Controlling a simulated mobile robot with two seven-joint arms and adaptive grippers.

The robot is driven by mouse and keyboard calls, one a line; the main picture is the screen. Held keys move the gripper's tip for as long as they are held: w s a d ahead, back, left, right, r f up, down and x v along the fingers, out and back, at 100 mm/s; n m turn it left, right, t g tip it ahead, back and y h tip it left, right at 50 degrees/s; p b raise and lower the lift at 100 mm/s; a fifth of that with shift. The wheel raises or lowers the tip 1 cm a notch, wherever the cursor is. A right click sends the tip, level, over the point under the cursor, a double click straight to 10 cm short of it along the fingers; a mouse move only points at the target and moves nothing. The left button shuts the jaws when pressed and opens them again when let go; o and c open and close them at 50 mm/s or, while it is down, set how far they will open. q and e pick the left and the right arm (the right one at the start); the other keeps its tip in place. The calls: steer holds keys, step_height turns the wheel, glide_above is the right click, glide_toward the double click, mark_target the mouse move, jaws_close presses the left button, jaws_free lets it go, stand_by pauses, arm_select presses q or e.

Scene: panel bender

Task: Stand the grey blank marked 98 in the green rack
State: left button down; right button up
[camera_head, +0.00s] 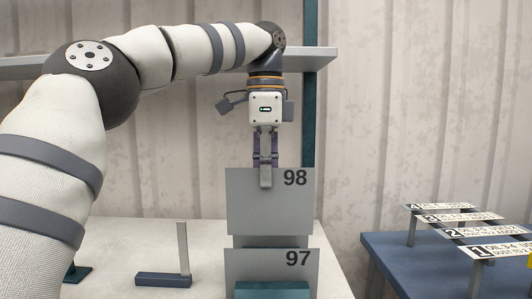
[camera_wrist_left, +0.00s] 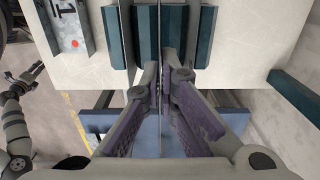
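The grey blank marked 98 (camera_head: 270,212) is an upright flat sheet in the head view. My left gripper (camera_head: 265,172) is shut on its top edge, pointing down. In the left wrist view the blank shows edge-on as a thin line (camera_wrist_left: 160,35) between the fingers (camera_wrist_left: 160,88). Dark green rack blocks (camera_wrist_left: 118,40) show on both sides of it. A green block (camera_head: 272,290) also shows at the bottom of the head view, before a plate marked 97. The blank's seating in the rack cannot be told. My right gripper (camera_wrist_left: 36,72) is small at the wrist view's left.
The plate marked 97 (camera_head: 272,264) stands low in front. A blue table (camera_head: 395,265) at right holds several raised label plates (camera_head: 470,232). A grey shelf (camera_head: 310,60) crosses behind.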

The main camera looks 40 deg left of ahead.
mark_target(267, 222)
arm_select(q)
step_height(267, 222, down, 10)
steer(key=shift+w+r, duration=0.1)
steer(key=shift+r, duration=0.15)
steer(key=shift+f, duration=1.5)
stand_by(0.5)
steer(key=c, duration=1.7)
jaws_free()
step_height(267, 222, up, 12)
steer(key=shift+d, duration=0.1)
